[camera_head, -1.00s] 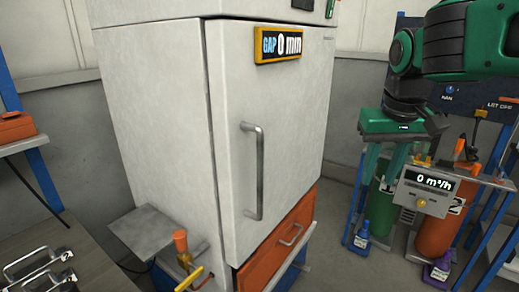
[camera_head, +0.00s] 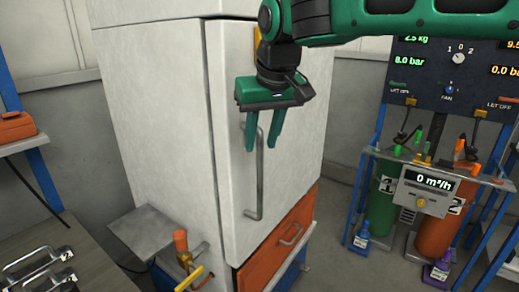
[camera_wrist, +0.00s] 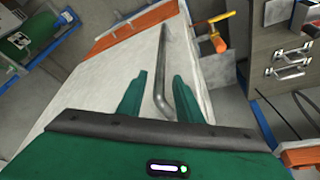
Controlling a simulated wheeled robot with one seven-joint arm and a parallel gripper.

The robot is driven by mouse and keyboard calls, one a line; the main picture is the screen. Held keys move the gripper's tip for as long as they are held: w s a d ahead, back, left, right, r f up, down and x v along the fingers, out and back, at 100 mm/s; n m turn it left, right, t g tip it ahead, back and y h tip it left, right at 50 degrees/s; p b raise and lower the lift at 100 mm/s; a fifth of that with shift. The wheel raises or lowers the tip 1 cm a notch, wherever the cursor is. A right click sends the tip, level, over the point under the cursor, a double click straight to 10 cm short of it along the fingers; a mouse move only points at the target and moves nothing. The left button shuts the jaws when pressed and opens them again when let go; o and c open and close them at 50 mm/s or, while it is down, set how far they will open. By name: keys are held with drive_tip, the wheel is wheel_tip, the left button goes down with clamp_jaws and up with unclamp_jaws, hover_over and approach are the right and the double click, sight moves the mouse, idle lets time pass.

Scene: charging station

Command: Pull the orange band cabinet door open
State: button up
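The pale grey cabinet door (camera_head: 225,190) is shut, with a long vertical metal handle (camera_head: 260,185) on it. Below it is an orange band (camera_head: 278,245) with a smaller handle. My gripper (camera_head: 264,148) is open and empty, its green fingers pointing down at the upper part of the door handle. In the wrist view the handle (camera_wrist: 165,60) shows between the two spread fingers (camera_wrist: 158,98). I cannot tell whether the fingers touch it. The orange band also shows in the wrist view (camera_wrist: 133,25). My arm hides most of the gap display.
A valve with an orange knob (camera_head: 181,240) and yellow lever juts from the cabinet's lower left, near a grey shelf plate (camera_head: 152,228). A gas rack with a green cylinder (camera_head: 383,200) and an orange cylinder (camera_head: 437,225) stands right. Floor between is clear.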

drive_tip(key=shift+x, duration=1.65)
